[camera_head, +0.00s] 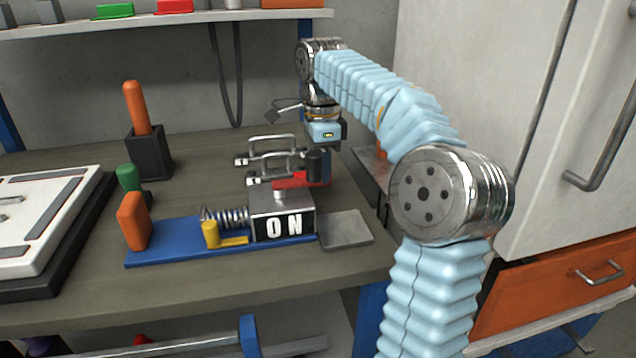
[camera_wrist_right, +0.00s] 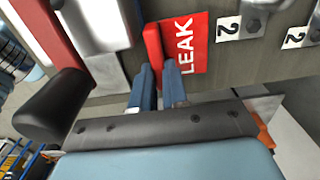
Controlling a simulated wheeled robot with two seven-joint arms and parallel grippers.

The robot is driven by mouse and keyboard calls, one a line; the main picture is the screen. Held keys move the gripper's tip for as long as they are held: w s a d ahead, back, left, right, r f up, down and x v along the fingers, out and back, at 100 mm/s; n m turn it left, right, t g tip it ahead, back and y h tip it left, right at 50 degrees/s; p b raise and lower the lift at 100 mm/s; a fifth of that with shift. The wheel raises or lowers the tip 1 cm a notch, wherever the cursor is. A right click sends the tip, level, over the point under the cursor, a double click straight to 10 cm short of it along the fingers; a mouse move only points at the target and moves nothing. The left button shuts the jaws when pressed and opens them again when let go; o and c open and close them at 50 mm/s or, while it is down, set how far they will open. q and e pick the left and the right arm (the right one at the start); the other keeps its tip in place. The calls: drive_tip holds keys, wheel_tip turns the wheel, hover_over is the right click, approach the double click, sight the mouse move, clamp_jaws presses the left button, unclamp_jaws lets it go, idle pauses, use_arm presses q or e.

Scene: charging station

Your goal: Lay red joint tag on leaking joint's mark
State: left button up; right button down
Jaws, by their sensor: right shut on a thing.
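The red joint tag (camera_wrist_right: 187,45) has a flat red plate lettered LEAK and a raised red grip along one side. It shows in the right wrist view. My right gripper (camera_wrist_right: 160,72) is shut on the grip, with a blue finger on each side. I cannot tell whether the plate touches the surface below. In the head view my right gripper reaches down behind the ON box (camera_head: 283,222), beside a red flat piece (camera_head: 292,181). My left gripper is not in view.
Metal handles (camera_head: 272,155) stand close left of my right gripper. A blue base (camera_head: 172,240) carries a spring and a yellow piece. A grey plate (camera_head: 346,230) lies right of the ON box. A black holder (camera_head: 149,155) with an orange handle stands at the back left.

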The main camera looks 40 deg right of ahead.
drive_tip(key=shift+f, duration=1.75)
drive_tip(key=shift+f, duration=0.15)
drive_tip(key=c, duration=1.1)
unclamp_jaws()
drive_tip(key=shift+c, duration=0.2)
